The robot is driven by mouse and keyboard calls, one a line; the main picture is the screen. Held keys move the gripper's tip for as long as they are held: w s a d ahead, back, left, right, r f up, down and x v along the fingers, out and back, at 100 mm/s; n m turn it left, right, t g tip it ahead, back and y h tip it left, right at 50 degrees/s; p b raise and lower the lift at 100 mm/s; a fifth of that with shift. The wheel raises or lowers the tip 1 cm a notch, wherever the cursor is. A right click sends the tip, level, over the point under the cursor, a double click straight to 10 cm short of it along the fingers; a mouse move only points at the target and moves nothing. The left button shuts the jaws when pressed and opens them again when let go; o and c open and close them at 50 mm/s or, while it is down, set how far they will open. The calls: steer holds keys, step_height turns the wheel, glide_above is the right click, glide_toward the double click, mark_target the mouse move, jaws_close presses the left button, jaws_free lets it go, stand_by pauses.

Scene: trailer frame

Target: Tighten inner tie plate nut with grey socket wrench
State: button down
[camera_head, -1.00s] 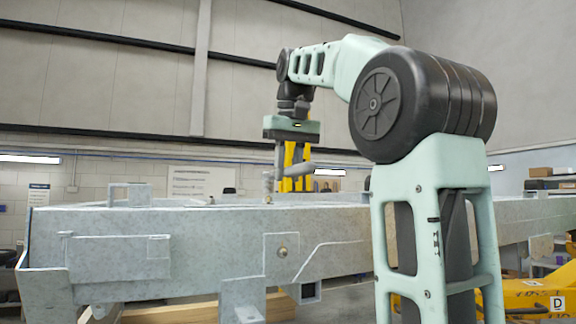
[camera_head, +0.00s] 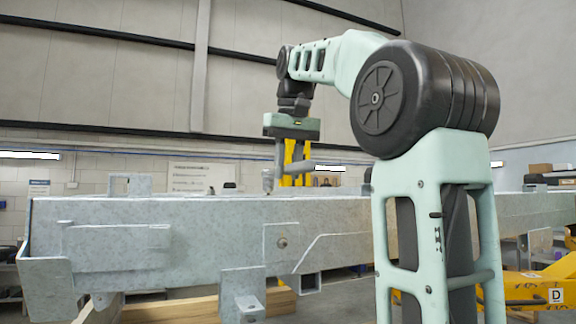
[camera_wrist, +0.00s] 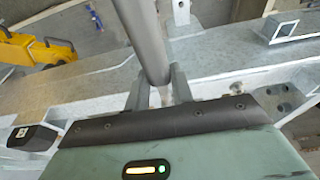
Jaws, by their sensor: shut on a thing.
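My gripper (camera_head: 280,160) is above the top of the galvanized trailer frame (camera_head: 140,212). It is shut on the grey socket wrench (camera_head: 322,168), which also shows in the wrist view (camera_wrist: 146,38) as a grey bar running up from between the fingers (camera_wrist: 157,92). A small upright grey piece (camera_head: 267,180) stands left of the fingers, near the frame's top edge; whether it is the socket or a bolt is unclear. A threaded nut-like fastener (camera_wrist: 237,88) shows right of the fingers in the wrist view. Any contact between socket and nut is hidden.
A bolt (camera_head: 282,243) sits on the frame's side face. A bracket (camera_head: 243,292) projects below it, and another (camera_head: 130,185) stands on top at left. Timber supports (camera_head: 170,310) lie below. Yellow equipment (camera_head: 530,285) stands at right and also shows in the wrist view (camera_wrist: 35,48).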

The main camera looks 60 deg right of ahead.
steer(key=shift+f, duration=0.4)
steer(key=c, duration=2)
jaws_free()
jaws_close()
steer(key=shift+w+a+m, duration=0.6)
steer(key=shift+a+m, duration=0.2)
steer(key=shift+a, duration=0.05)
steer(key=shift+w+a+m+g+h+p, duration=0.35)
steer(key=shift+w+a+m+p, duration=0.3)
steer(key=shift+m, duration=0.25)
